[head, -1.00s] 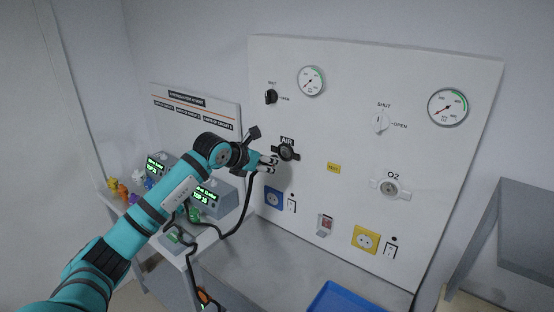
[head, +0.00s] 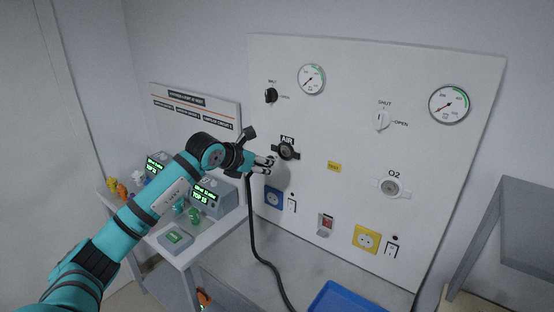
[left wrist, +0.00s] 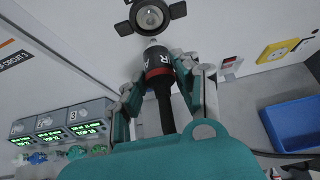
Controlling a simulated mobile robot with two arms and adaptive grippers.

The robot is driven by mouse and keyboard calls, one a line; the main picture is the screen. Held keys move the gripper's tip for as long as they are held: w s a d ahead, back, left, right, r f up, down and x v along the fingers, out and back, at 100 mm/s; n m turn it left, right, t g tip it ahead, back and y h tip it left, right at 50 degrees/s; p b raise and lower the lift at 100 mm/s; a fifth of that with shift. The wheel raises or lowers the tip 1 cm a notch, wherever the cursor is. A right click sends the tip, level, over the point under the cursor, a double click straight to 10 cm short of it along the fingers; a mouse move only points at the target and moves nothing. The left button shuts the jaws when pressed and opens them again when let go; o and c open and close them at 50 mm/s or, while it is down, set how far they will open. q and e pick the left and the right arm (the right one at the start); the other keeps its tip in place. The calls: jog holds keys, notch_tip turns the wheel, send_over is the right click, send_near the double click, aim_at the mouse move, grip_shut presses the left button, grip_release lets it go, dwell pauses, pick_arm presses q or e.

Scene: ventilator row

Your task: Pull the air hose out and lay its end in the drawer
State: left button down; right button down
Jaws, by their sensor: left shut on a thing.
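The AIR outlet (head: 287,150) is a dark round socket with two lugs on the white wall panel. It also shows at the top of the left wrist view (left wrist: 150,16). My left gripper (head: 268,164) is shut on the air hose, just left of and below this outlet. In the left wrist view the hose's black end with a red ring (left wrist: 158,68) sits between the fingers. Its tip points at the outlet and looks apart from it. The black hose (head: 253,235) hangs down from the gripper. I cannot make out a drawer for certain. My right gripper is out of view.
A blue tray (head: 345,299) lies low in front of the panel. A grey cabinet (head: 535,220) stands at the right. Ventilator units (head: 208,197) stand on a white table (head: 190,250) at the left. The O2 outlet (head: 391,187) is free.

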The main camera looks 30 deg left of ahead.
pick_arm(q)
jog(key=s+b, duration=0.2)
jog(key=s, duration=0.1)
jog(key=shift+s+a+b, duration=0.15)
jog(key=shift+s+b, duration=0.15)
dwell(0.4)
